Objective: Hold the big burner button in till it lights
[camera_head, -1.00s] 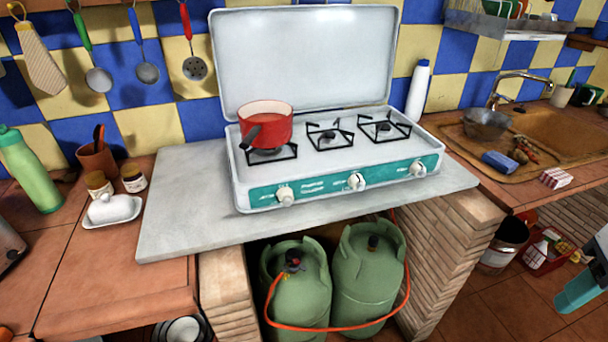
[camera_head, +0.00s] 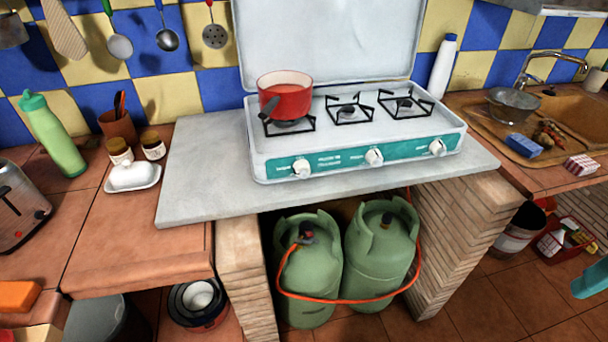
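A white three-burner camping stove (camera_head: 355,172) with its lid raised stands on a grey slab (camera_head: 200,185). Its teal front panel carries a left knob (camera_head: 302,168), a middle knob (camera_head: 374,157) and a right knob (camera_head: 437,147). Which of them is the big burner's button I cannot tell. A red pot (camera_head: 285,98) with a dark handle sits on the left burner. No flame shows on any burner; the pot covers most of the left one. My gripper is not clearly in view; only a teal piece at the right edge may be part of my arm.
Two green gas bottles (camera_head: 308,275) with an orange hose (camera_head: 330,301) stand below the slab between brick piers (camera_head: 460,235). A butter dish (camera_head: 133,177), jars and a green bottle (camera_head: 52,135) stand left. The slab's front strip is clear.

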